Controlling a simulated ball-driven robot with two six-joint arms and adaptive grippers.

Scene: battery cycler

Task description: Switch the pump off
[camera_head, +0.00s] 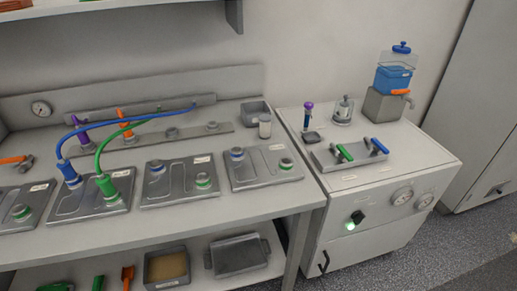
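A white cabinet (335,231), which I take to be the pump unit, stands to the right of the bench. Its sloped front carries a small black switch (358,216) at the left. A green lamp (350,226) glows just below and left of the switch. The switch looks tilted, but its labels are too small to read. Two round gauges, a left one (402,196) and a right one (424,202), sit to the right on the same front. Neither of my grippers is in view, and nothing touches the switch.
The bench (240,205) holds grey plates and hoses. Space before the cabinet front is clear.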

